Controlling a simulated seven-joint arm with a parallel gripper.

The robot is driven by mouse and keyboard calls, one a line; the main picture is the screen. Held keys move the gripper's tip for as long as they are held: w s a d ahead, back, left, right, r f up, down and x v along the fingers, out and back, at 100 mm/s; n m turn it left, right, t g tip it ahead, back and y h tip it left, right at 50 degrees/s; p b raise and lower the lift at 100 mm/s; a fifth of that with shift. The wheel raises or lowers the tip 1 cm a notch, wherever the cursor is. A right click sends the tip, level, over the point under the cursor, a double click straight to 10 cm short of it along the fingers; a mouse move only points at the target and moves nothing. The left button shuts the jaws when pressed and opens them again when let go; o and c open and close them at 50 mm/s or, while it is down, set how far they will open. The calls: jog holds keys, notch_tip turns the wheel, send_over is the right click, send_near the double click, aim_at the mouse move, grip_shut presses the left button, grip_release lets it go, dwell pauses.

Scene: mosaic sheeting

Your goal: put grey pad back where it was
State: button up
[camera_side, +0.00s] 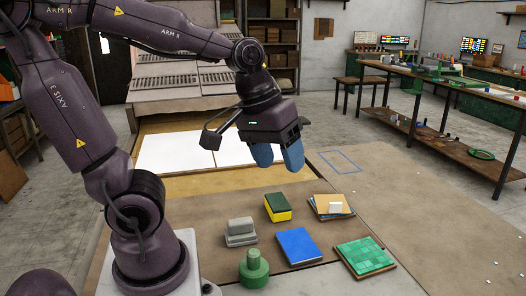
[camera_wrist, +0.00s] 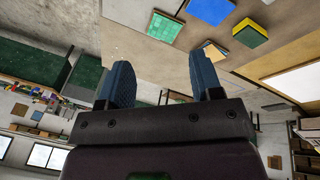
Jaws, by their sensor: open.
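The grey pad (camera_side: 240,226) lies on the brown work surface left of the middle in the side view. It looks like two grey layers, one on the other; I cannot tell whether they are one piece. My gripper (camera_side: 278,160) hangs above the far part of the surface, behind and to the right of the grey pad and well apart from it. Its two blue fingers are apart with nothing between them, and they also show in the wrist view (camera_wrist: 162,62). I cannot make out the grey pad in the wrist view. A blue rectangle outline (camera_side: 340,162) marks bare surface right of my gripper.
White sheets (camera_side: 180,152) lie behind. The right side is mostly clear.

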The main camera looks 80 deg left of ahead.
jog(key=s+d+m, duration=0.1)
jog(key=m, duration=0.1)
jog(key=s+r+m+t, duration=0.1)
jog(key=m, duration=0.1)
jog(key=s+d+r+m+t, duration=0.1)
jog(key=m, duration=0.1)
jog(key=shift+s+d+r+m+y, duration=0.15)
jog(key=shift+s+d+m+y, duration=0.05)
jog(key=shift+d+m+y, duration=0.2)
